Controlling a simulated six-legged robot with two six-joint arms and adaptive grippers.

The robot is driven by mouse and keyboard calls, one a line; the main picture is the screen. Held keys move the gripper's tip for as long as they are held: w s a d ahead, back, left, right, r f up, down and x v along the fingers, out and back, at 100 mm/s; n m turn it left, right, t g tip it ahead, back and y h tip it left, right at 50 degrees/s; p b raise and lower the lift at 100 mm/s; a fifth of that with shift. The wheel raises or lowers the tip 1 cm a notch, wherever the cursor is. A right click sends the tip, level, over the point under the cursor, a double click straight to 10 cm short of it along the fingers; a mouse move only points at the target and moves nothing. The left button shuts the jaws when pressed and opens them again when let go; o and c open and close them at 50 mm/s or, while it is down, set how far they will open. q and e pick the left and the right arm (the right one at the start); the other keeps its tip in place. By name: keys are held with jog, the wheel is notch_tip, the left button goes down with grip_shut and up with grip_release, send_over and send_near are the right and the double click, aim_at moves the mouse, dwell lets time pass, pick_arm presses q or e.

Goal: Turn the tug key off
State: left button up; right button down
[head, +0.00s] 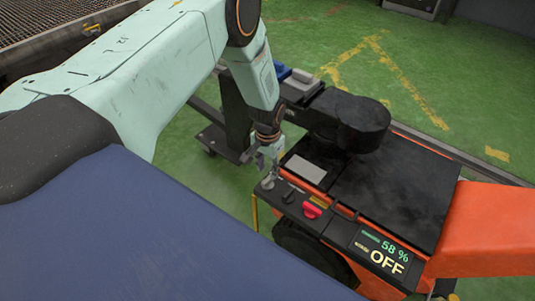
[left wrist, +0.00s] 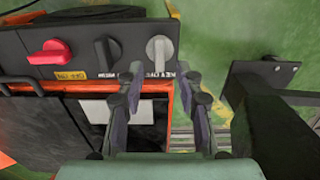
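The tug (head: 385,190) is an orange and black vehicle, with a display (head: 385,250) reading 58 % and OFF. Its dark panel carries a grey key (head: 268,182) at the left end, which also shows in the left wrist view (left wrist: 160,52). The lettering by the key is partly hidden by a finger. My left gripper (head: 263,162) is just above the key. My right gripper is not in view.
Beside the key on the panel are a black knob (left wrist: 107,50) and a red knob (left wrist: 52,54). The tug's black seat (head: 350,118) stands behind the panel. A dark cart (head: 232,115) stands close behind my left gripper. Green floor lies open at the back right.

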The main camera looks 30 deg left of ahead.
aim_at(269, 177)
pick_arm(q)
notch_tip(269, 177, up, 7)
dwell(0.3)
jog(key=shift+r, duration=0.1)
dwell(0.4)
jog(key=s+d+f+n+t+p, duration=0.1)
jog(key=s+d+f+t+p, duration=0.2)
jog(key=s+d, duration=0.4)
jog(key=s+d+r+g+p, duration=0.1)
jog(key=s, duration=1.1)
jog(key=s+r+g+p, duration=0.1)
jog(key=s+g, duration=0.1)
jog(key=s, duration=1.1)
jog(key=shift+d+r+p, duration=0.3)
jog(key=shift+d, duration=0.05)
jog(key=shift+s, duration=0.1)
